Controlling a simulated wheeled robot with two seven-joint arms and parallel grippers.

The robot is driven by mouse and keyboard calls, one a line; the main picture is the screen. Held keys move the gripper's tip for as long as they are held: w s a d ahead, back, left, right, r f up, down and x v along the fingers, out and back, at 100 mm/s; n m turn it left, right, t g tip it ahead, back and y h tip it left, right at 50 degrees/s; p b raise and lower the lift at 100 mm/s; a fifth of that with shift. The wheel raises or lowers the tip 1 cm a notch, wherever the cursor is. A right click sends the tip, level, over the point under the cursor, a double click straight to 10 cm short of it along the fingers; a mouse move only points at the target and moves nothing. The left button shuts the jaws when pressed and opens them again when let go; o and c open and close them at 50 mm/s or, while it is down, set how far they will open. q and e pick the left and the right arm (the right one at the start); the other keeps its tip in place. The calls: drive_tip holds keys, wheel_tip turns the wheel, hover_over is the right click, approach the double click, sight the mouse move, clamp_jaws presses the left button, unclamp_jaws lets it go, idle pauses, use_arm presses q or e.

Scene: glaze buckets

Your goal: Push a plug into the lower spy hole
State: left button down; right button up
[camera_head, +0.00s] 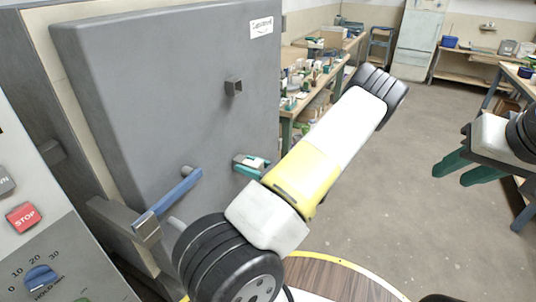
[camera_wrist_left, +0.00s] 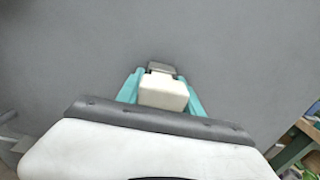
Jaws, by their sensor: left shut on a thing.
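The grey kiln door (camera_head: 165,100) fills the left of the head view. A square grey spy hole fitting (camera_head: 234,87) sticks out of its upper part. My left gripper (camera_head: 252,168) is shut on a cream, block-shaped plug (camera_wrist_left: 164,93) low on the door. In the left wrist view the teal fingers (camera_wrist_left: 163,90) flank the plug. A small grey square fitting, the lower spy hole (camera_wrist_left: 161,67), shows just beyond the plug, lined up with it. I cannot tell how deep the plug sits. My right gripper (camera_head: 468,168) is apart from the door, its fingers spread and empty.
A blue-gripped door handle (camera_head: 170,198) sticks out left of my left gripper. A control panel with a red STOP button (camera_head: 24,217) stands at the lower left. Benches with small pots (camera_head: 300,90) stand behind. The floor (camera_head: 400,180) between my arms is clear.

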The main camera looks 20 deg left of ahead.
sight(261, 169)
use_arm(q)
drive_tip(key=shift+a, duration=0.4)
drive_tip(key=shift+a, duration=0.2)
drive_tip(key=shift+a, duration=0.25)
drive_tip(key=shift+c, duration=2.2)
unclamp_jaws()
drive_tip(key=shift+d, duration=0.15)
drive_tip(key=shift+s+d, duration=0.2)
drive_tip(key=shift+d, duration=2.15)
drive_tip(key=shift+s+d, duration=0.15)
drive_tip(key=shift+d, duration=2.15)
clamp_jaws()
